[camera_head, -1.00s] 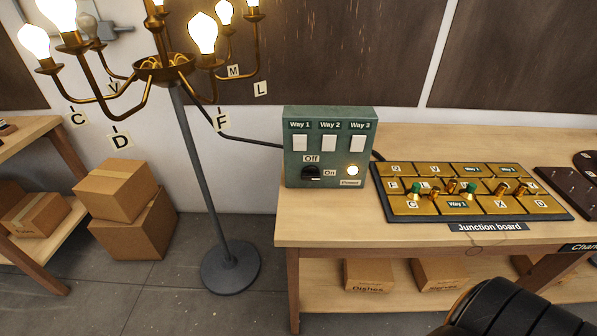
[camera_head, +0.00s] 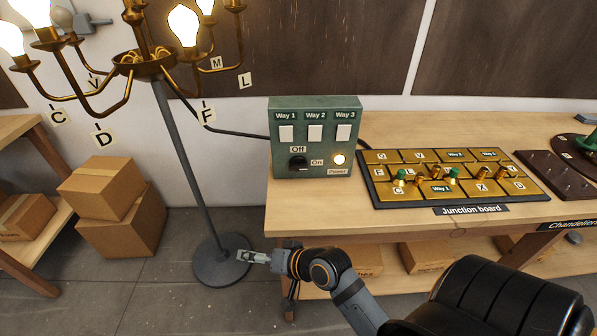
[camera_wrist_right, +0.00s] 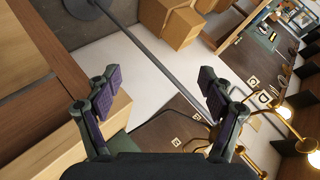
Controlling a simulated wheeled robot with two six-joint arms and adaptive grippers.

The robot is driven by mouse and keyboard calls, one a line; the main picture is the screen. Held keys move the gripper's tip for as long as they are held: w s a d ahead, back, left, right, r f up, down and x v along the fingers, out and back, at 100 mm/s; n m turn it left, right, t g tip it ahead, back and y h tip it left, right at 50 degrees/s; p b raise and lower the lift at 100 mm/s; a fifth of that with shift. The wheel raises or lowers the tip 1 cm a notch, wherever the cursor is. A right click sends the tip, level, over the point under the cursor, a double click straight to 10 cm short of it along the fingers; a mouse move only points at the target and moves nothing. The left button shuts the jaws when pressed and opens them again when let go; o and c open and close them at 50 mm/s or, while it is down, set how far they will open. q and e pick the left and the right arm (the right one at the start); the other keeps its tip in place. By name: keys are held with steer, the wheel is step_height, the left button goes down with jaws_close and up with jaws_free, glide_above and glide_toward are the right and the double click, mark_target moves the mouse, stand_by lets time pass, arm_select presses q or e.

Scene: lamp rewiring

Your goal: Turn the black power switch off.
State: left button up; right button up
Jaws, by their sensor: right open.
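The black power switch (camera_head: 298,164) sits low on the front of the green control box (camera_head: 315,104), between the "Off" label above and the "On" label to its right. Its pale mark appears to point towards "On". The round power light (camera_head: 339,159) glows, and so do chandelier bulbs (camera_head: 185,25). My right gripper (camera_head: 246,256) is below and left of the box, in front of the table edge and near the lamp base, apart from the switch. In the right wrist view its fingers (camera_wrist_right: 157,88) are spread with nothing between them. My left gripper is out of view.
The lamp pole (camera_head: 186,160) stands left of the table (camera_head: 400,222), its round base (camera_head: 215,265) on the floor. The junction board (camera_head: 450,203) lies right of the box. Cardboard boxes (camera_head: 120,230) stand at left.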

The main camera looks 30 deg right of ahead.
steer(key=w+d+r+m+t, duration=0.2)
steer(key=w+r+m+t, duration=0.5)
steer(key=r+m, duration=0.4)
steer(key=w+d+m+t+h, duration=0.2)
steer(key=d+m+h, duration=0.65)
steer(key=m, duration=0.65)
steer(key=m+g+h, duration=0.4)
steer(key=m+h, duration=0.2)
steer(key=m, duration=0.5)
glide_toward(298, 168)
steer(key=shift+v, duration=0.85)
steer(key=shift+w+d, duration=0.25)
steer(key=shift+w, duration=0.1)
steer(key=p+x, duration=0.2)
steer(key=x, duration=0.7)
steer(key=shift+w+d, duration=0.2)
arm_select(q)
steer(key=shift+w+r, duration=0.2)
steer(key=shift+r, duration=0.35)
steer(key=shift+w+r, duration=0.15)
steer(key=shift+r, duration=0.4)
arm_select(e)
steer(key=c, duration=1.1)
